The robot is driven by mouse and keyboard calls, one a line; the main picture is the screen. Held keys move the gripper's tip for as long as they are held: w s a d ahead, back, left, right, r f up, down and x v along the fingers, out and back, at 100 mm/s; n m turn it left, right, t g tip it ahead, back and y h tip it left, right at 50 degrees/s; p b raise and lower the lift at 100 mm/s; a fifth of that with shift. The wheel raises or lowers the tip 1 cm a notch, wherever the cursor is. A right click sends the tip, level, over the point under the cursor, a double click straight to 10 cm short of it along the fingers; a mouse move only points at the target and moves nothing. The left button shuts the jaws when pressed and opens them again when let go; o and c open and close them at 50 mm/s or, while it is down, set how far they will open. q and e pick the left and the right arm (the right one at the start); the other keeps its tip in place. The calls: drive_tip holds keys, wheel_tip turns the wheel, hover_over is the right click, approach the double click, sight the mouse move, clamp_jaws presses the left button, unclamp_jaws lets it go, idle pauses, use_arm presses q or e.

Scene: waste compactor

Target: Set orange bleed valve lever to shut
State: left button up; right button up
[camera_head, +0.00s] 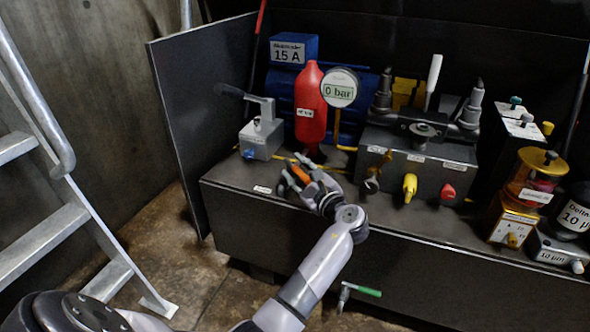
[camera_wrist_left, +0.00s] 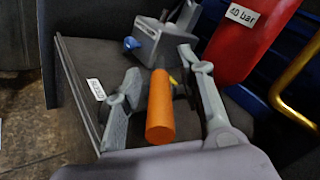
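The orange bleed valve lever (camera_head: 300,174) sits near the front left of the dark bench top. In the left wrist view its orange handle (camera_wrist_left: 160,108) points towards the camera. My left gripper (camera_head: 294,171) is open, with one finger on each side of the handle. In the left wrist view a gap shows between the handle and each finger, wider on the right; the open left gripper (camera_wrist_left: 165,92) holds nothing. The valve body behind the handle is mostly hidden. My right gripper is not in view.
A grey hand pump with a blue knob (camera_head: 262,135) and a red accumulator (camera_head: 310,105) stand behind the lever. A 0 bar gauge (camera_head: 341,88) and a valve block with yellow and red knobs (camera_head: 425,160) are to the right. A metal ladder (camera_head: 40,240) stands left.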

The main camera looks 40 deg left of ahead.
use_arm(q)
drive_tip(key=shift+c, duration=0.5)
clamp_jaws()
